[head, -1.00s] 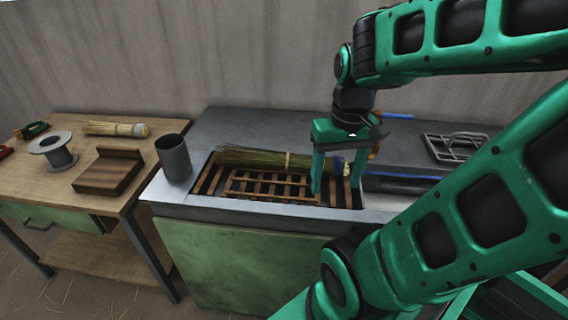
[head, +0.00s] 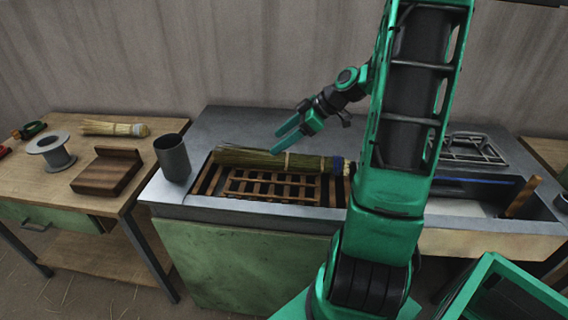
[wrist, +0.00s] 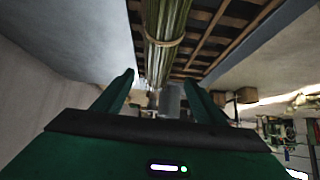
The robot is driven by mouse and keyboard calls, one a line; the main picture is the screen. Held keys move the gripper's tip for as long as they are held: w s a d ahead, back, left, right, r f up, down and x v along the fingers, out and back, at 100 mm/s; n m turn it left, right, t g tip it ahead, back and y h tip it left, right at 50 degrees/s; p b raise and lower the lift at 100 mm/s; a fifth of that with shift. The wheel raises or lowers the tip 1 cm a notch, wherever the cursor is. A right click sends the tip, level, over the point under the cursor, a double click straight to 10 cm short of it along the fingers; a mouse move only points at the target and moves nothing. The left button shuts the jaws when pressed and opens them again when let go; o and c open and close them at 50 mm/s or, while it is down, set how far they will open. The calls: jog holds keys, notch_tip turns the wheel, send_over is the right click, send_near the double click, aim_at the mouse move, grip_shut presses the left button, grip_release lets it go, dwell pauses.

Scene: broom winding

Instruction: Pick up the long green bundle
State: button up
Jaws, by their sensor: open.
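The long green bundle (head: 250,157) lies along the back of the slatted recess in the grey counter. It has a pale band right of its middle and a blue-wrapped right end. In the wrist view the bundle (wrist: 165,25) runs away ahead, with its tie band showing. My gripper (head: 287,142) is open and empty, just above and behind the bundle near its band in the head view. In the wrist view my open fingers (wrist: 158,82) stand to either side of the line of the bundle. I cannot tell the exact gap between them and it.
A dark grey cup (head: 173,157) stands at the recess's left end. Wooden slats (head: 265,187) line the recess. A wire rack (head: 470,150) lies at the right. The left table holds a spool (head: 50,150), a wooden block (head: 107,170) and a shorter bundle (head: 113,128).

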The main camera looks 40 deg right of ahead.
aim_at(262, 152)
jog(key=x, duration=1)
jog(key=shift+w, duration=0.25)
jog(key=shift+c, duration=0.4)
jog(key=c, duration=1.1)
